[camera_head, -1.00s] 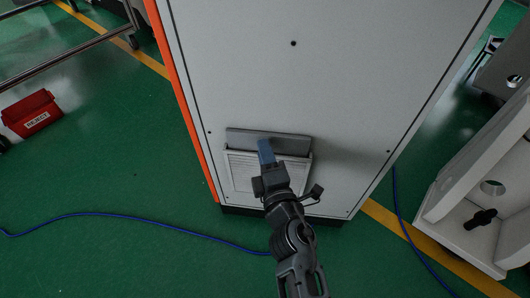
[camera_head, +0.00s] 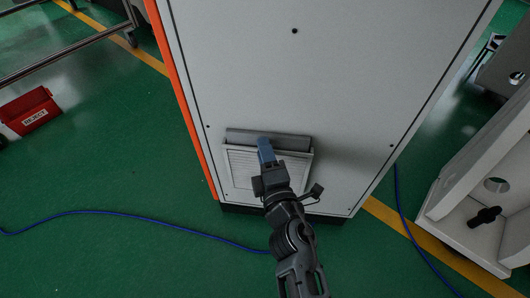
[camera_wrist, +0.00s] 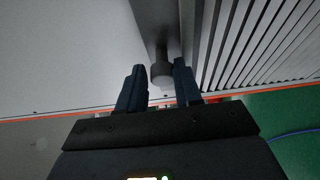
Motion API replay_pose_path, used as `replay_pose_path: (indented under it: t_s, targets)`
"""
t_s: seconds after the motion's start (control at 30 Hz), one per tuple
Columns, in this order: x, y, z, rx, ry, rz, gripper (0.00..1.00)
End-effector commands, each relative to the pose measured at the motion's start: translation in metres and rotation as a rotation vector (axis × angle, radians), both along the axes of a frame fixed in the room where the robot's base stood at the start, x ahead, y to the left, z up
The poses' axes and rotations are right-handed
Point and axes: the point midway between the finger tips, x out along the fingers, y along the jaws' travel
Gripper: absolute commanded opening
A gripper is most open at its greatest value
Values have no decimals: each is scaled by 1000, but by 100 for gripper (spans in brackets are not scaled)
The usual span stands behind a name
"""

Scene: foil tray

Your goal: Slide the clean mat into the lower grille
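The clean mat (camera_head: 240,136) is a grey slab lying crosswise at the top of the lower grille (camera_head: 241,165) on the pale cabinet. My gripper (camera_head: 265,147) reaches up from below, its blue fingers over the middle of the mat. In the wrist view, the mat (camera_wrist: 162,72) shows end-on as a narrow grey bar. The slatted grille (camera_wrist: 255,40) is on the right there. My fingers and wrist hide part of the mat and grille.
The cabinet face (camera_head: 300,85) is flat and clear above the mat. A blue cable (camera_head: 130,215) lies on the green floor. A red bin (camera_head: 33,112) stands at the left, and a pale machine frame (camera_head: 480,190) at the right.

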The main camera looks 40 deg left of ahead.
Motion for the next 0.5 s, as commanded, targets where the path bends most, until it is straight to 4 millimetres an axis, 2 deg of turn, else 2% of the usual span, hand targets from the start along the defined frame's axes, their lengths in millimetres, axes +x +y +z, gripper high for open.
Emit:
replay_pose_path:
  t_s: [0.03,0.13,0.5]
  targets:
    - [0,0,-3,-3,4,-1,47]
    - [0,-1,-4,-5,5,-2,56]
    - [-1,-1,-8,-10,10,-4,56]
